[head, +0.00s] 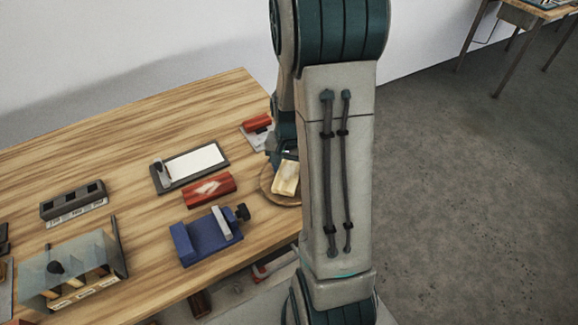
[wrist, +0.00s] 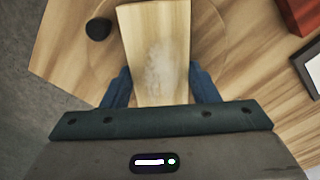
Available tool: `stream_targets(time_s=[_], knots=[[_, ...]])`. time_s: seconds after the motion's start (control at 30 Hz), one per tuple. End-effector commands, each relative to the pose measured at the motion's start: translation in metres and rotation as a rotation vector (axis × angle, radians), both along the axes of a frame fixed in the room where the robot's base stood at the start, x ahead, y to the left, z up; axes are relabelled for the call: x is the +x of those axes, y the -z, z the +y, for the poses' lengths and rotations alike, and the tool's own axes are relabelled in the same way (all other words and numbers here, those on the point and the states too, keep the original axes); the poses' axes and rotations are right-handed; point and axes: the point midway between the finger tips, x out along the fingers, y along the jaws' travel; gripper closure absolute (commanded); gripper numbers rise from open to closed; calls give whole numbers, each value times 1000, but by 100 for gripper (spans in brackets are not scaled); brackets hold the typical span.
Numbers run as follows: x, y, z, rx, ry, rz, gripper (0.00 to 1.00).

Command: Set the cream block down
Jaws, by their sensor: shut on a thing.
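The cream block (wrist: 155,50) is pale, wood-toned, with a whitish patch on its face. It sits between the two blue fingers of my gripper (wrist: 157,88) in the wrist view. My gripper is shut on it. In the head view the cream block (head: 286,178) shows over a round wooden board (head: 268,186) at the table's right end. The board's outline (wrist: 212,30) also shows beneath the block in the wrist view. I cannot tell whether the block touches the board. My arm hides part of the board and most of the gripper in the head view.
A red block (head: 208,189) with a pale patch and a blue vise-like fixture (head: 207,236) stand left of the board. A dark-framed white pad (head: 190,166) lies behind them. A small dark round thing (wrist: 98,28) is near the block. The table's edge is close.

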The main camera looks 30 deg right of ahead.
Motion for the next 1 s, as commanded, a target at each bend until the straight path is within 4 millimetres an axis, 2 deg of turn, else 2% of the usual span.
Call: stream_targets(time_s=[0.4, 0.43, 0.5, 0.83, 1.0], knots=[[0, 9, 0, 0, 0, 0, 75], [0, 9, 0, 0, 0, 0, 41], [0, 8, 0, 0, 0, 0, 21], [0, 7, 0, 0, 0, 0, 21], [1, -11, 0, -2, 0, -5, 21]])
